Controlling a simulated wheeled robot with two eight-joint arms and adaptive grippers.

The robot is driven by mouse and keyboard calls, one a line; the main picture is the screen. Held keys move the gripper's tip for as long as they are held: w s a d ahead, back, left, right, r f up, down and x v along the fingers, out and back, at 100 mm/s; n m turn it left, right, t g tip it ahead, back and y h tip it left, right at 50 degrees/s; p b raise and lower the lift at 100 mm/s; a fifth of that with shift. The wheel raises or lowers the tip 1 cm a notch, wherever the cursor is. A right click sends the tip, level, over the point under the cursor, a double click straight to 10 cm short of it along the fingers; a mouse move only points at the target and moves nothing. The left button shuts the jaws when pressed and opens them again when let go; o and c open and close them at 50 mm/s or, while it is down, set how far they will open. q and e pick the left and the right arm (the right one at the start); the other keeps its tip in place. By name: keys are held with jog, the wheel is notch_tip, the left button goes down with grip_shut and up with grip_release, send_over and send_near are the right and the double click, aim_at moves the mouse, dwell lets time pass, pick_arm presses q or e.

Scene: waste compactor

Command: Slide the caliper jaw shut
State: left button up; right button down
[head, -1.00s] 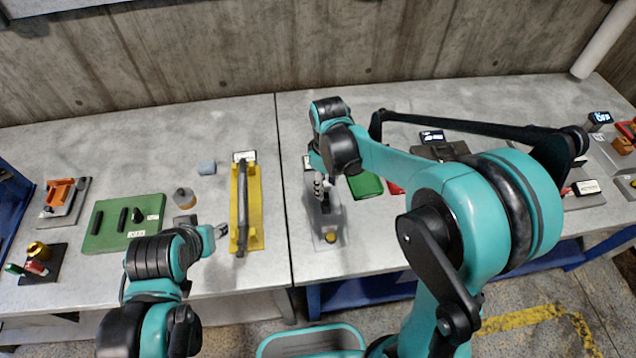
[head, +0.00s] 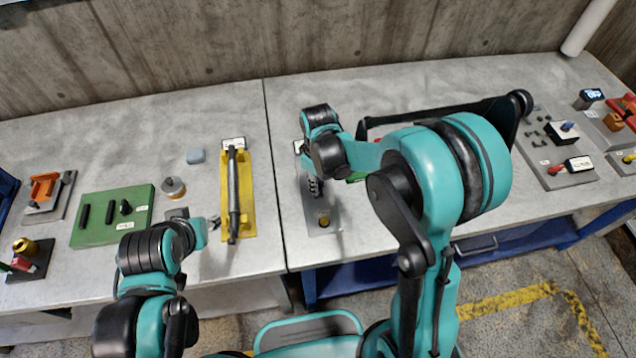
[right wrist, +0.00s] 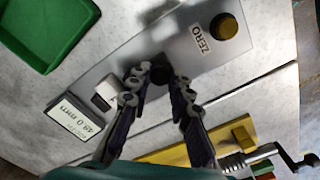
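The caliper is a grey plate (head: 322,222) on the right-hand bench. In the right wrist view the plate (right wrist: 232,58) carries a display (right wrist: 75,118) reading about 49.0 mm, a light block (right wrist: 106,94), a dark post (right wrist: 159,72), a ZERO label and a round yellow-brown button (right wrist: 228,25). My right gripper (head: 315,188) is over the plate. In the wrist view its fingers (right wrist: 166,78) are apart, on either side of the dark post. Whether they touch it is unclear. My left gripper (head: 215,222) is near the yellow fixture; its opening is too small to tell.
A yellow fixture (head: 246,220) with a long dark bar stands left of the caliper. A green tray (right wrist: 45,30) lies beside the plate, partly behind my arm in the head view. A green board (head: 88,234) and a small jar (head: 173,188) are farther left.

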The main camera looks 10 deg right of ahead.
jog(key=shift+w, duration=1.55)
jog(key=c, duration=1.6)
grip_release()
jog(key=shift+o, duration=1.2)
jog(key=shift+w, duration=0.15)
jog(key=shift+r, duration=0.3)
notch_tip(320, 180, up, 11)
jog(key=shift+r, duration=0.2)
